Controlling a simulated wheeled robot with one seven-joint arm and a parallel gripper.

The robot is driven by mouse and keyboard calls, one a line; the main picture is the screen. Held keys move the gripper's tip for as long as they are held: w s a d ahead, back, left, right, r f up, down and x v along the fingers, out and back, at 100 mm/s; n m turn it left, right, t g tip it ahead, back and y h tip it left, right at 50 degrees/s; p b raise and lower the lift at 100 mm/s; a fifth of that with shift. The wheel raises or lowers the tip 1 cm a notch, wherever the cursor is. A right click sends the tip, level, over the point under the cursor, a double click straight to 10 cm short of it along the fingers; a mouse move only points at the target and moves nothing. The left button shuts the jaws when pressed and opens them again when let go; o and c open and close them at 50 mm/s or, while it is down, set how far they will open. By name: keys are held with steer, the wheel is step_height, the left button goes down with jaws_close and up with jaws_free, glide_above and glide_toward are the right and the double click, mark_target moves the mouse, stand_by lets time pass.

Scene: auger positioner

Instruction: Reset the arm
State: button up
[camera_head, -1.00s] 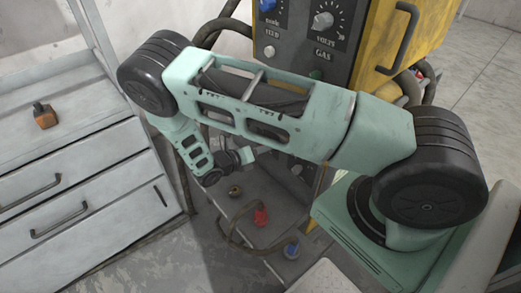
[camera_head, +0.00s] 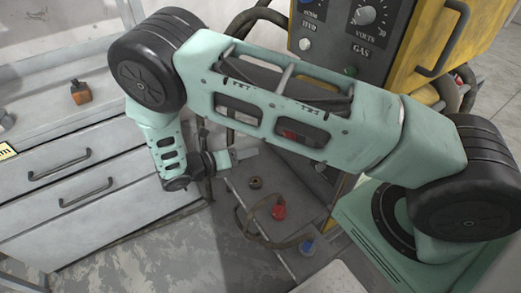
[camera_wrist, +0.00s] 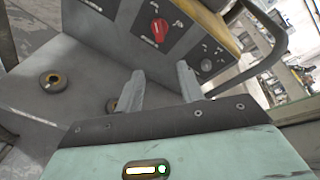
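My mint-green arm with black round joints spans the head view, bent at an elbow on the left, its far link hanging down. My gripper (camera_head: 243,154) is at the end of that link, above a grey surface beside the welding machine (camera_head: 345,45). In the wrist view my gripper (camera_wrist: 160,86) shows two pale fingers standing apart, with nothing between them. The machine's grey panel with a red knob (camera_wrist: 160,29) is beyond the fingertips.
A grey drawer cabinet (camera_head: 60,215) stands at left, with a small orange object (camera_head: 80,92) on top. A brass ring (camera_head: 255,183), a red connector (camera_head: 279,211) and a blue connector (camera_head: 307,248) sit low below my arm. A yellow housing (camera_head: 425,30) is at upper right.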

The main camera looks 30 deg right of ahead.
steer(key=shift+v, duration=1)
